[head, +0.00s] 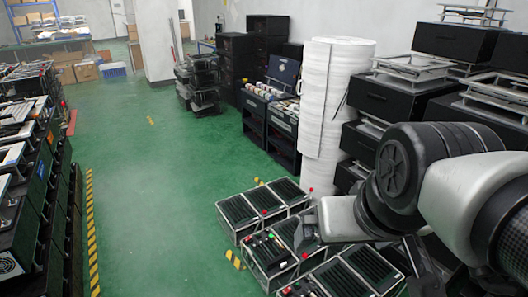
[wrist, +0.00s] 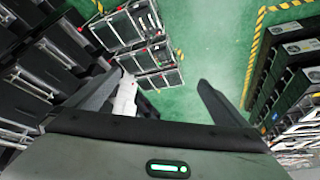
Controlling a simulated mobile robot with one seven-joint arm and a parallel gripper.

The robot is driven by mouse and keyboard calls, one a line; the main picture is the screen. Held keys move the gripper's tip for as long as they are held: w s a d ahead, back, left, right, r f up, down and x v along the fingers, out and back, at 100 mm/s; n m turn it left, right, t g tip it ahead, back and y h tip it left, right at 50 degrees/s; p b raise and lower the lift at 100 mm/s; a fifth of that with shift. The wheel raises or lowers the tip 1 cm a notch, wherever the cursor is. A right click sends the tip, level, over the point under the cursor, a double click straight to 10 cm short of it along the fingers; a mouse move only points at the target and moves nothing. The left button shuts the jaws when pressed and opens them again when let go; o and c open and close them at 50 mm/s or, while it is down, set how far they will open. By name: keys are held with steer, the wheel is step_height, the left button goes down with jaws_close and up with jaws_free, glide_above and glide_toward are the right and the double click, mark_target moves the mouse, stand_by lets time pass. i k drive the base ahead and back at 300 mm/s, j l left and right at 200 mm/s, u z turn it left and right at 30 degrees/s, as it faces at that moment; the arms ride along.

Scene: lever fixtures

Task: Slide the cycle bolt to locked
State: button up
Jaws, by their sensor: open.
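Several low black cases with ribbed tops and silver edges stand on the floor in the head view, one of them a front case (head: 265,262). Levers with red knobs rise from them: a back red knob (head: 311,190), a left red knob (head: 264,212) and a front red knob (head: 305,255). I cannot tell which part is the cycle bolt. My gripper (head: 307,232) hangs above the cases and hides part of them. In the wrist view my gripper (wrist: 163,82) is open, its fingers wide apart. A pale part shows beside the left finger; I cannot tell what it is.
A row of black equipment (head: 35,150) lines the left side. The green floor (head: 150,170) between is clear, with yellow-black striped tape (head: 91,230).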

mark_target(279, 260)
steer(key=i+j+z, duration=0.1)
steer(key=z, duration=0.3)
steer(key=i+j+z, duration=0.1)
steer(key=z, duration=0.35)
steer(key=j+z, duration=0.2)
steer(key=z, duration=0.2)
steer(key=i+j+z, duration=0.15)
steer(key=j+z, duration=0.15)
steer(key=j, duration=0.25)
steer(key=j+z, duration=0.25)
steer(key=j, duration=0.3)
steer(key=i+j+z, duration=0.1)
steer(key=j, duration=1.15)
steer(key=j+z, duration=0.1)
steer(key=j, duration=1.1)
steer(key=i, duration=0.05)
